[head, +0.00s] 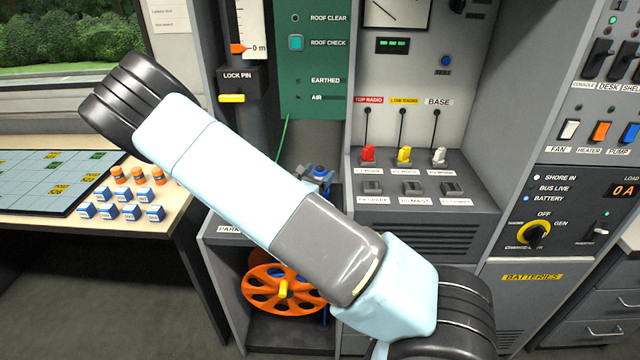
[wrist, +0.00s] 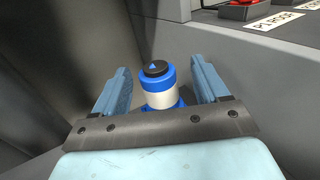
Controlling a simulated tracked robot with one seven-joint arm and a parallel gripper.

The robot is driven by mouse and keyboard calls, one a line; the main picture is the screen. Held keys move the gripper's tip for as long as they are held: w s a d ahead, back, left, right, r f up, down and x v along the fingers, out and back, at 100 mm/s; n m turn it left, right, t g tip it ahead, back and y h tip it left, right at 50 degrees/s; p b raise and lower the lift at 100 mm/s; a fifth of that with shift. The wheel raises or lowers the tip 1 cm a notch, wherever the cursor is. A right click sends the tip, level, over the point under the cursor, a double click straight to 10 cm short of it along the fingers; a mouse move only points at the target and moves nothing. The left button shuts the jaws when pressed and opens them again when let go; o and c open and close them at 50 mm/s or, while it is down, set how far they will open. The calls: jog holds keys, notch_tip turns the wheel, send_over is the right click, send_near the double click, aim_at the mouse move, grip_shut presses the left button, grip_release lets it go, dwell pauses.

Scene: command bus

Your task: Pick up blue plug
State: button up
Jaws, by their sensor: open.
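The blue plug (wrist: 156,84) is upright in the wrist view, a short cylinder with a black top bearing a blue mark, a blue upper ring, a white band and a blue lower part. My gripper (wrist: 159,68) is open, with one finger on each side of the plug. The plug's foot is hidden behind the gripper's dark crossbar. In the head view my arm crosses the middle and hides most of this spot; a small blue and dark cluster (head: 319,173) shows just above the arm, its parts hard to tell.
A grey console (head: 425,205) with red, yellow and white levers stands right of the spot. An orange reel (head: 268,297) sits in the cubby below. A desk (head: 95,228) at left holds blue and orange blocks. In the wrist view a grey wall stands close at left.

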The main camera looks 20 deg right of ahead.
aim_at(323, 168)
jog(key=shift+x, duration=1.95)
jog(key=shift+w+a+f, duration=0.1)
jog(key=shift+a, duration=0.05)
jog(key=c, duration=1.2)
